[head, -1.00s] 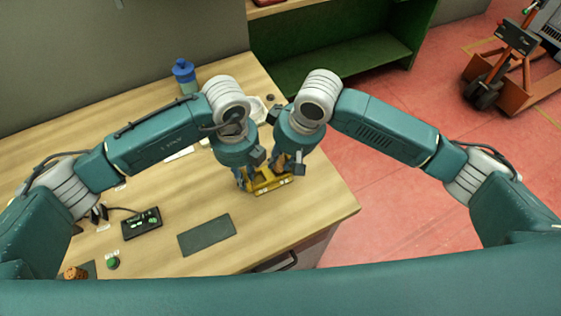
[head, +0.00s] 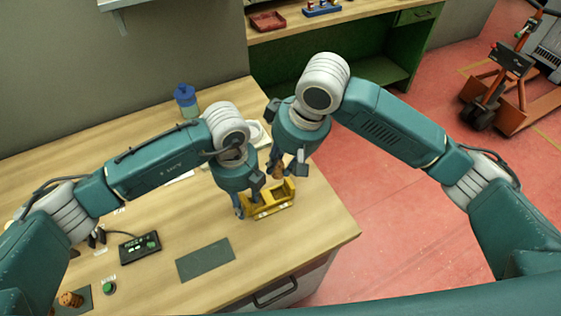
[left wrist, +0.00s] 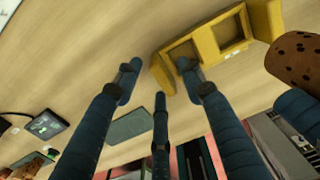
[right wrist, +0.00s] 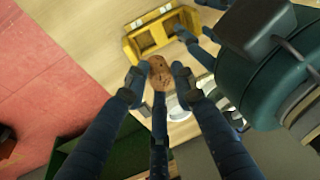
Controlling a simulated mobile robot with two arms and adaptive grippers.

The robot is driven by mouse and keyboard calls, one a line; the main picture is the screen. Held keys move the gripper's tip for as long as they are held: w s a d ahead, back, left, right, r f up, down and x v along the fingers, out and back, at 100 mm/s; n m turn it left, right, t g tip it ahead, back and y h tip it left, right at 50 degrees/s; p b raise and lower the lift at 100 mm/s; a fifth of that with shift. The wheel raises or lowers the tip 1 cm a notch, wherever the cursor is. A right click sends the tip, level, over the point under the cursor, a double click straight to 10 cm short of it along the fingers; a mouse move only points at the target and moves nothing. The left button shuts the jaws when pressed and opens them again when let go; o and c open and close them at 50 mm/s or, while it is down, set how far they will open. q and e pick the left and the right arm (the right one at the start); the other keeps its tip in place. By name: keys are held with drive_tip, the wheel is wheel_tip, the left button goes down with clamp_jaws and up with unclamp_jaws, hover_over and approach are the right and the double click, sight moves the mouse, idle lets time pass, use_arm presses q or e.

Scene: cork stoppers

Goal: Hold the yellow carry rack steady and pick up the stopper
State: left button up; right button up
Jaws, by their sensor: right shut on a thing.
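The yellow carry rack (head: 273,211) stands on the wooden table near its right edge; its two compartments look empty in the left wrist view (left wrist: 206,29). My left gripper (head: 247,205) is at the rack's left end. In the left wrist view its fingers (left wrist: 159,80) are spread, one over the rack's near compartment and another outside the end wall, with a visible gap. My right gripper (right wrist: 155,80) is shut on a brown speckled cork stopper (right wrist: 158,72). The stopper also shows in the left wrist view (left wrist: 298,60) and is clear above the rack.
A dark mat (head: 205,260) lies bare left of the rack. A second cork (head: 70,299) stands at the lower left, near a green button (head: 109,288) and a small display box (head: 140,247).

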use_arm(q)
wheel_tip(320, 180, up, 12)
idle(0.6)
